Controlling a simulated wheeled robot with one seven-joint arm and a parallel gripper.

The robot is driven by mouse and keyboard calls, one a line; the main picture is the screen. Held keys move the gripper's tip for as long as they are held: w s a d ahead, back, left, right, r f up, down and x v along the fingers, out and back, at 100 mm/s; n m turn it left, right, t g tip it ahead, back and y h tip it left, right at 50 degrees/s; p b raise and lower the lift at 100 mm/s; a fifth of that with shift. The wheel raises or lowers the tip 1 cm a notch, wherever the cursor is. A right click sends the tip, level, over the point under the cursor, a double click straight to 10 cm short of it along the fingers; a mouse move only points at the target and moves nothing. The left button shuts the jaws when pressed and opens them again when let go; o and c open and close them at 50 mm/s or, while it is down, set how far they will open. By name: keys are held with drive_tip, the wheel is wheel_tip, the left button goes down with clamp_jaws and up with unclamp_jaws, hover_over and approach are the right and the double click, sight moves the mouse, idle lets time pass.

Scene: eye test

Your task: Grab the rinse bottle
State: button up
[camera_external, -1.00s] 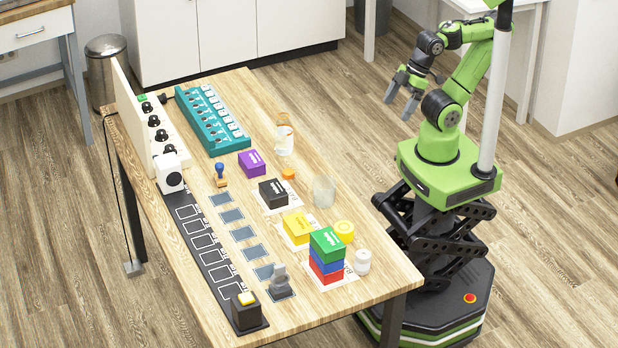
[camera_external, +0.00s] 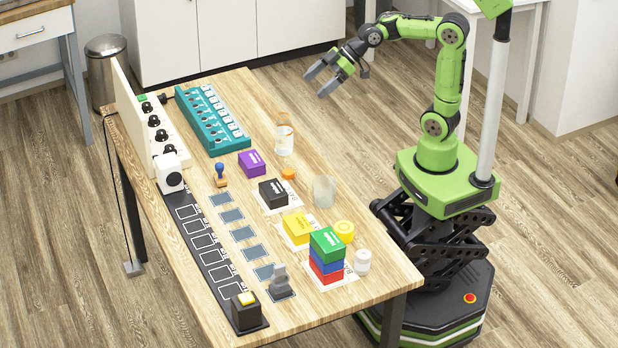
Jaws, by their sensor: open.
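The likely rinse bottle (camera_external: 285,140) is a clear bottle with an orange top. It stands upright near the table's far right edge, beyond the purple box. My gripper (camera_external: 322,82) is open and empty. It is in the air beyond the table's right edge, above and to the right of the bottle in the picture, and apart from it. The jaws point down and to the left.
On the wooden table (camera_external: 200,262), a teal rack (camera_external: 208,125), a purple box (camera_external: 252,162), an orange cap (camera_external: 288,173) and a clear beaker (camera_external: 324,191) stand around the bottle. Stacked boxes (camera_external: 326,255) and a white jar (camera_external: 362,262) stand nearer the front.

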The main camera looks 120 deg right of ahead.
drive_tip(key=d+m+t+h, duration=0.1)
drive_tip(key=d+t, duration=0.2)
drive_tip(key=d, duration=0.7)
approach(284, 133)
drive_tip(key=shift+m, duration=0.3)
drive_tip(key=d+f, duration=0.1)
drive_tip(key=w+d+f, duration=0.1)
drive_tip(key=d+f, duration=0.1)
drive_tip(key=shift+w+b, duration=0.1)
drive_tip(key=shift+b, duration=0.3)
drive_tip(key=x, duration=0.7)
drive_tip(key=shift+w+f, duration=0.2)
drive_tip(key=shift+r, duration=0.1)
drive_tip(key=c, duration=1.1)
drive_tip(key=shift+c, duration=0.2)
wheel_tip(284, 133, up, 10)
drive_tip(key=p, duration=0.3)
